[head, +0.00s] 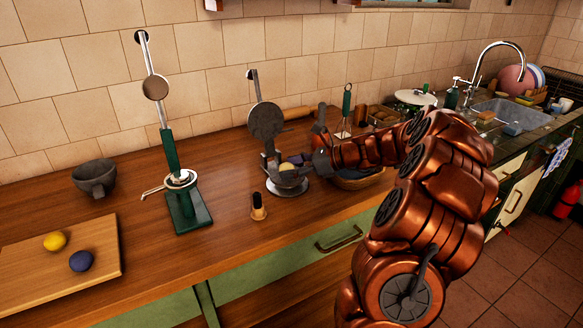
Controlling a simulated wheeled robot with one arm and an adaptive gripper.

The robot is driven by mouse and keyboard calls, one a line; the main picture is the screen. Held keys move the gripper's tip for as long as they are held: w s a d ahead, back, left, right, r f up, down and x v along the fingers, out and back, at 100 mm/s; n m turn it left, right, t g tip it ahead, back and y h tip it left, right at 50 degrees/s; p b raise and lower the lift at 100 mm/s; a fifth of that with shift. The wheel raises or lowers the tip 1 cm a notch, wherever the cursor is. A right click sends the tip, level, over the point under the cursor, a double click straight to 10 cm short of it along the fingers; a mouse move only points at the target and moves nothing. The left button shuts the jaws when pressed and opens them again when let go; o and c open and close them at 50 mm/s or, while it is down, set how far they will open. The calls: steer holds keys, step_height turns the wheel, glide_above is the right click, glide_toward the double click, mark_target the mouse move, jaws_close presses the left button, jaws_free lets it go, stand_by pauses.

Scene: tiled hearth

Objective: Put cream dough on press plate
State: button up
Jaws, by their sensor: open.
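The cream dough (287,168) is a small pale ball at the press, just above the lower press plate (288,187). It appears to rest on the plate, but the gripper partly covers the contact. The press's round dark upper plate (266,121) stands raised behind it. My gripper (288,163) reaches in from the right, its dark fingers open around or close beside the dough. The exact gap between fingers and dough is too small to tell.
A wooden board (60,262) holds a yellow ball (54,241) and a dark blue ball (81,261). A basket (358,183) sits beneath my arm.

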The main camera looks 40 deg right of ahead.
steer(key=shift+s+d+r, duration=0.1)
steer(key=shift+r, duration=0.05)
steer(key=v, duration=1.2)
steer(key=s+a+f+n+g, duration=0.1)
steer(key=s+a+n+g, duration=0.2)
steer(key=a, duration=0.6)
steer(key=s+a+n+g, duration=0.1)
steer(key=a+n+g, duration=0.2)
steer(key=a+n, duration=0.5)
steer(key=s+a+f+n+g, duration=0.1)
steer(key=s+a+n+g, duration=0.15)
steer(key=a, duration=0.85)
steer(key=s+a+f+n+g+h, duration=0.35)
steer(key=s+a+n, duration=0.35)
steer(key=s, duration=0.3)
steer(key=s+d+f+n+h, duration=0.1)
steer(key=s+f+n+h, duration=0.1)
steer(key=s, duration=0.4)
steer(key=s+d+f+n+h, duration=0.1)
steer(key=s+d+n+h, duration=0.1)
steer(key=s+n, duration=0.3)
steer(key=shift+s+f+h, duration=0.4)
steer(key=shift+s+h, duration=0.25)
steer(key=shift+s, duration=0.25)
steer(key=shift+n, duration=0.25)
